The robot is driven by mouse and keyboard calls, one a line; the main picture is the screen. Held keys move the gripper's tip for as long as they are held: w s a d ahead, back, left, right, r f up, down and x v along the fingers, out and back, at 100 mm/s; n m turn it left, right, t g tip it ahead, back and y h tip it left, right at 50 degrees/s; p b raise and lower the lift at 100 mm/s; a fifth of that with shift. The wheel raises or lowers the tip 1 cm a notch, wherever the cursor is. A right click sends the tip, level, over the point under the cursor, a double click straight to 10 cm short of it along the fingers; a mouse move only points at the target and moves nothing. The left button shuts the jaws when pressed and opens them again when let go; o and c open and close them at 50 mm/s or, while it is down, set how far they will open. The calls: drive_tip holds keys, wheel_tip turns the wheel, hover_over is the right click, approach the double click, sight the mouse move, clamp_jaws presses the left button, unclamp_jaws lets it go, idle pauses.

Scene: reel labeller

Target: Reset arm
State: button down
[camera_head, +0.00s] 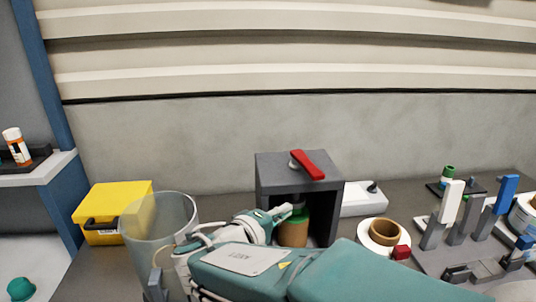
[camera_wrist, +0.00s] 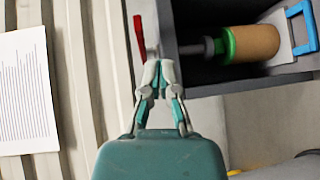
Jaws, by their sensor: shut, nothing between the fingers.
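My arm, teal with white parts, reaches across the front of the bench in the head view. My gripper (camera_wrist: 159,88) is shut and empty in the wrist view, its fingertips together. In the head view the gripper (camera_head: 290,211) is in front of a dark grey box-shaped machine (camera_head: 270,173), near its open front. The machine has a red lever (camera_head: 308,164) on top. Inside it is a tan roll with a green end (camera_wrist: 249,44); in the head view the roll (camera_head: 293,231) is partly hidden by the arm.
A clear cylinder (camera_head: 150,215) stands beside my arm, near a yellow case (camera_head: 112,203). Right of the machine are a white box (camera_head: 362,198), a tape roll (camera_head: 384,234) and a rack with white and blue handles (camera_head: 452,203). A shelf (camera_head: 38,168) is at left.

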drive_tip(key=s+d+f+m+g+y, duration=0.2)
drive_tip(key=s+d+g, duration=0.2)
drive_tip(key=d, duration=0.3)
drive_tip(key=s+d+f+m+g+y, duration=0.1)
drive_tip(key=s+d+f+m+g, duration=0.2)
drive_tip(key=s+d, duration=0.35)
drive_tip(key=s+f+m+y, duration=0.1)
drive_tip(key=s+m+y, duration=0.4)
drive_tip(key=s+y, duration=0.2)
drive_tip(key=shift+f+y, duration=0.4)
drive_tip(key=shift+a, duration=0.2)
drive_tip(key=shift+d, duration=0.15)
